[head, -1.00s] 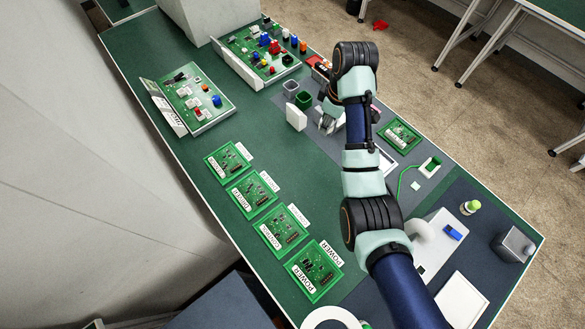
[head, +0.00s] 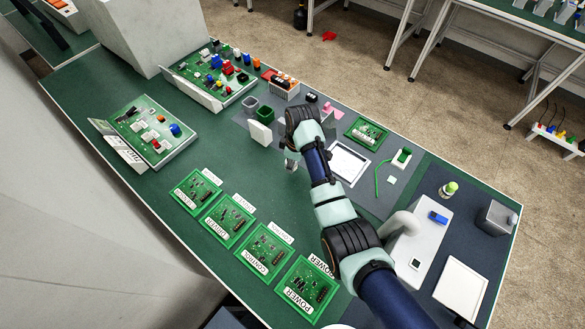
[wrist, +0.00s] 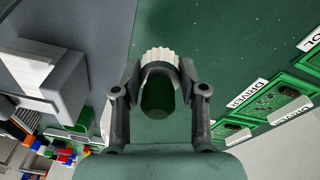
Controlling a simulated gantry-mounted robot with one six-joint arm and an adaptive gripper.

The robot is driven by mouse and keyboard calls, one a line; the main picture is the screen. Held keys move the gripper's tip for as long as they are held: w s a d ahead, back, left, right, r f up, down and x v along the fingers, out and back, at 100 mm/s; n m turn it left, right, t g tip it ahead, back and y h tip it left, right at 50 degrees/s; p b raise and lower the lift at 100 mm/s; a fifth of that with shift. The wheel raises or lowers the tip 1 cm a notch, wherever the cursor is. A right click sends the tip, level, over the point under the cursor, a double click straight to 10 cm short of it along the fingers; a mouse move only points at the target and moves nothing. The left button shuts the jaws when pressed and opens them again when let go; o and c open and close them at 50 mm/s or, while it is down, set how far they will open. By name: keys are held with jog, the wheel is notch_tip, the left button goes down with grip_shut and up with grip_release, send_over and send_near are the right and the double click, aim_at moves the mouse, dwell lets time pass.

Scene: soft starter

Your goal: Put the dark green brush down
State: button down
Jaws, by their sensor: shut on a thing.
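The dark green brush (wrist: 158,97) is between the fingers of my gripper (wrist: 160,100) in the wrist view, with its pale ribbed bristle end pointing to the top of the picture. My gripper is shut on it. In the head view my gripper (head: 291,162) hangs over the green bench top, close to the edge of the grey mat. The brush is mostly hidden by my arm there, so its height above the bench cannot be told.
A white block (head: 260,134) and a green bin (head: 265,114) stand behind my gripper. Labelled green circuit boards (head: 229,220) lie in a row to the front left. A white tray (head: 349,162) lies to the right. Green bench top (head: 215,150) is clear to the left.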

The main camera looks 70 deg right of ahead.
jog(key=shift+f+b, duration=0.45)
jog(key=shift+f, duration=1.5)
jog(key=shift+f, duration=0.1)
jog(key=shift+f, duration=0.15)
jog(key=c, duration=0.6)
grip_release()
jog(key=shift+c, duration=0.2)
notch_tip(320, 180, up, 12)
jog(key=s+p, duration=0.1)
jog(key=p, duration=0.2)
jog(key=shift+s+a+r, duration=0.2)
jog(key=shift+s+a, duration=0.05)
jog(key=shift+s, duration=0.05)
